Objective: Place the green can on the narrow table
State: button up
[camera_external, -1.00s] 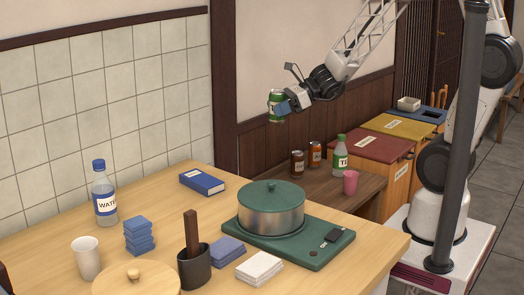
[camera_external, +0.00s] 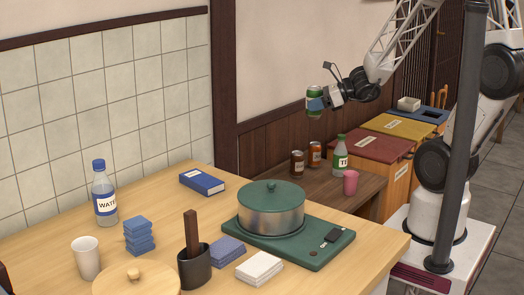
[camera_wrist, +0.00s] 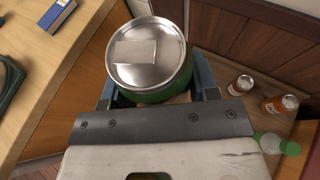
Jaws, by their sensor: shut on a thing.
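The green can (camera_external: 314,91) is held upright in the air by my gripper (camera_external: 318,103) in the external view. In the wrist view the can's silver lid (camera_wrist: 148,54) faces the camera, with the blue fingers on either side of its green body. The narrow table (camera_external: 354,186) is the low dark wooden one beyond the big table. The can is above it and apart from it. In the wrist view part of the narrow table's top (camera_wrist: 231,116) shows below and right of the can.
Two brown cans (camera_external: 297,164) (camera_external: 315,154), a green bottle (camera_external: 340,154) and a pink cup (camera_external: 350,183) stand on the narrow table. The wooden wall is behind it. The big light table (camera_external: 160,189) holds a pot (camera_external: 270,212) and a blue book (camera_external: 202,182).

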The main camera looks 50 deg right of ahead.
jog(key=shift+s+d, duration=0.25)
jog(key=shift+d, duration=0.3)
notch_tip(320, 180, down, 26)
jog(key=shift+w+r, duration=0.1)
jog(key=shift+w, duration=0.05)
jog(key=w, duration=0.5)
jog(key=w+f, duration=0.1)
jog(key=w, duration=0.9)
jog(key=shift+w+d+f, duration=0.2)
jog(key=shift+w+f, duration=0.05)
jog(key=shift+w, duration=0.15)
jog(key=shift+f, duration=0.1)
jog(key=shift+f, duration=1.65)
jog(key=shift+f, duration=0.15)
jog(key=o, duration=0.9)
